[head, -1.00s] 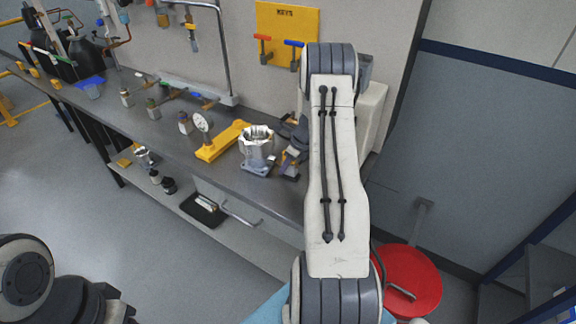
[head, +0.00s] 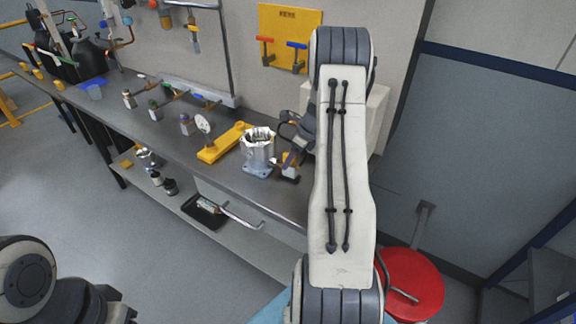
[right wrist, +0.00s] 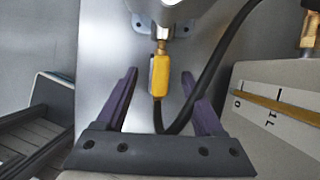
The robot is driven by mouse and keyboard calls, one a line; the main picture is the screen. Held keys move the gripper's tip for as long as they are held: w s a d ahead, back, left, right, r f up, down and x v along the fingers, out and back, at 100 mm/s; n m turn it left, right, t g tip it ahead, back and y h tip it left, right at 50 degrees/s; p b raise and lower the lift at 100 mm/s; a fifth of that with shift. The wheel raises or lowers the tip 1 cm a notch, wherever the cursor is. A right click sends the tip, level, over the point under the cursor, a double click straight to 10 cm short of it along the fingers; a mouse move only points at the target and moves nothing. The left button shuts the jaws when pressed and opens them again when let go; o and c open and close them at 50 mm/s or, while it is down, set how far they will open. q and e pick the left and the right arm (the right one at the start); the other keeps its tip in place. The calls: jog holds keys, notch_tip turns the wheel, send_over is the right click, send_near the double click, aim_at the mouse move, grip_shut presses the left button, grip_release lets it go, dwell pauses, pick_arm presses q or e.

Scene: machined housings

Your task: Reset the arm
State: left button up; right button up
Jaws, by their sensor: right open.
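My right arm reaches over the workbench, and its gripper (right wrist: 160,78) is open. In the right wrist view a yellow connector (right wrist: 160,76) with a black cable stands between the two purple-grey fingers, with gaps on both sides. Its brass end meets the silver machined housing (right wrist: 165,12) at the top of that view. In the head view the housing (head: 257,148) stands upright on the bench, just left of my right gripper (head: 287,155), which my arm partly hides. Only part of my left arm shows at the lower left; its gripper is out of view.
The workbench (head: 225,178) carries a yellow block with a dial gauge (head: 203,124) left of the housing and several small fittings farther left. A yellow key board (head: 288,38) hangs behind.

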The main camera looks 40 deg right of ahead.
jog(key=shift+v, duration=1.05)
